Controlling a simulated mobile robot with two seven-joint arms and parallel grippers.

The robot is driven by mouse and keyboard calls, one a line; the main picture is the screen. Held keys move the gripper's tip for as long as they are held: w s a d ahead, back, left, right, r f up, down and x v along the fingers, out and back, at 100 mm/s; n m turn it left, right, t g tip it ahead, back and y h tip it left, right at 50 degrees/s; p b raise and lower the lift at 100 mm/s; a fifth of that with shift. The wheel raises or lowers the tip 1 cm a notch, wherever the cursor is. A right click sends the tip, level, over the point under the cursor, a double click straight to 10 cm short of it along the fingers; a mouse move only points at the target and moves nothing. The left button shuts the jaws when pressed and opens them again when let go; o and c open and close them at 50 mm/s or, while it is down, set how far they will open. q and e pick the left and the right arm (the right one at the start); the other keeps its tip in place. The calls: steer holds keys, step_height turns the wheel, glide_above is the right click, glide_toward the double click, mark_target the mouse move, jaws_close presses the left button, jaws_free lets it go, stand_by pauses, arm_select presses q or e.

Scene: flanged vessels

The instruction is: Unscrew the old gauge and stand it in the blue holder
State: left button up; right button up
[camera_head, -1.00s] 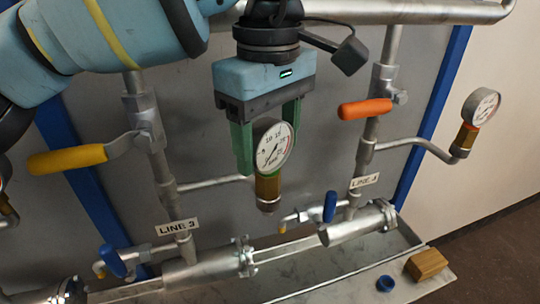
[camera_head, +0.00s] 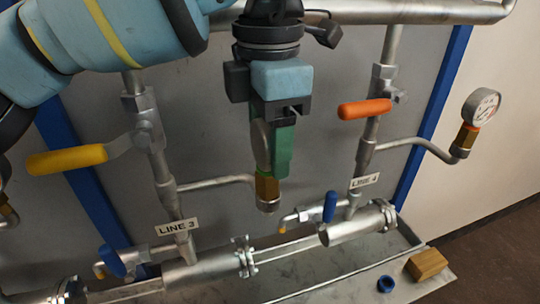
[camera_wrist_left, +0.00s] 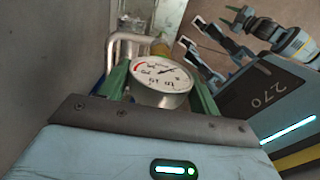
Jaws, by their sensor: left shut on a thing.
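The old gauge stands upright on the end of the Line 3 side pipe. Its dial is nearly edge-on in the head view (camera_head: 260,146), and its brass fitting (camera_head: 267,188) sits on the pipe end. My left gripper (camera_head: 280,150) is shut on the gauge from above, its green fingers at the dial's sides. In the left wrist view the white dial (camera_wrist_left: 160,80) shows between the fingers. A small blue ring-shaped holder (camera_head: 385,284) stands on the bench at lower right, apart from the gripper. My right gripper does not show in the head view; grey finger-like parts in the wrist view are unclear.
Another gauge (camera_head: 482,105) stands on the Line 4 side pipe. An orange handle (camera_head: 365,109) and a yellow handle (camera_head: 68,159) flank my left gripper. Flanged vessels (camera_head: 205,266) lie below. A wooden block (camera_head: 427,264) lies beside the blue holder.

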arm_select(q)
steer(key=o, duration=1.1)
steer(key=shift+a+r, duration=0.1)
steer(key=shift+r, duration=0.05)
steer(key=shift+o, duration=0.4)
steer(key=shift+r, duration=3.85)
